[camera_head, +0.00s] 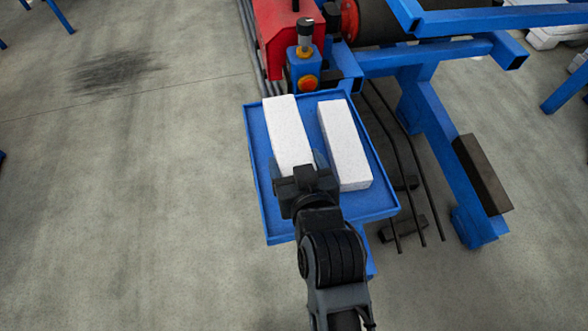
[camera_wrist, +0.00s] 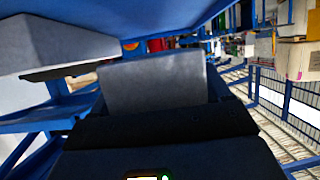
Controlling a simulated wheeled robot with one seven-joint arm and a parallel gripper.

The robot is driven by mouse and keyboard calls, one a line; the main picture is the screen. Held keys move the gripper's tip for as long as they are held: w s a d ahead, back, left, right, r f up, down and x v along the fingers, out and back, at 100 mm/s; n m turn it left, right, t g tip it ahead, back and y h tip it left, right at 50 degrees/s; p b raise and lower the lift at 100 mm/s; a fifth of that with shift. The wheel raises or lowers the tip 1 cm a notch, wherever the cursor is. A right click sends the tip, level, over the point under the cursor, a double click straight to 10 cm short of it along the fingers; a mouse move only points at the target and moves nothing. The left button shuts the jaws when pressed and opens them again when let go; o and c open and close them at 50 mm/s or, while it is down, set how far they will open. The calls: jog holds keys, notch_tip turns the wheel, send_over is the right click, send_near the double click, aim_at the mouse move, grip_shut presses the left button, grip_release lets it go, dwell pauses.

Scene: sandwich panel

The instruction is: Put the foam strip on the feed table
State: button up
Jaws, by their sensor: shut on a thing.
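Two white foam strips lie side by side over a blue, low-rimmed feed table (camera_head: 274,222) in the head view. My gripper (camera_head: 305,168) is shut on the near end of the left foam strip (camera_head: 287,130). The other foam strip (camera_head: 345,146) rests on the table to its right, with a narrow gap between them. I cannot tell whether the held strip touches the table. In the wrist view the held strip (camera_wrist: 155,82) is in the middle, shaded grey, and the other strip (camera_wrist: 50,42) is at the upper left. The fingers are mostly hidden.
A blue control post with an orange-red button (camera_head: 307,82) and a red machine housing (camera_head: 275,35) stand just behind the table. A blue frame (camera_head: 440,125) with dark rods stands close on the right. The concrete floor on the left is open.

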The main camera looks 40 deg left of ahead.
jog(key=shift+a+f, duration=0.3)
jog(key=shift+f, duration=1.9)
jog(key=shift+f, duration=0.2)
jog(key=o, duration=1)
jog(key=shift+r, duration=0.1)
jog(key=shift+r, duration=0.1)
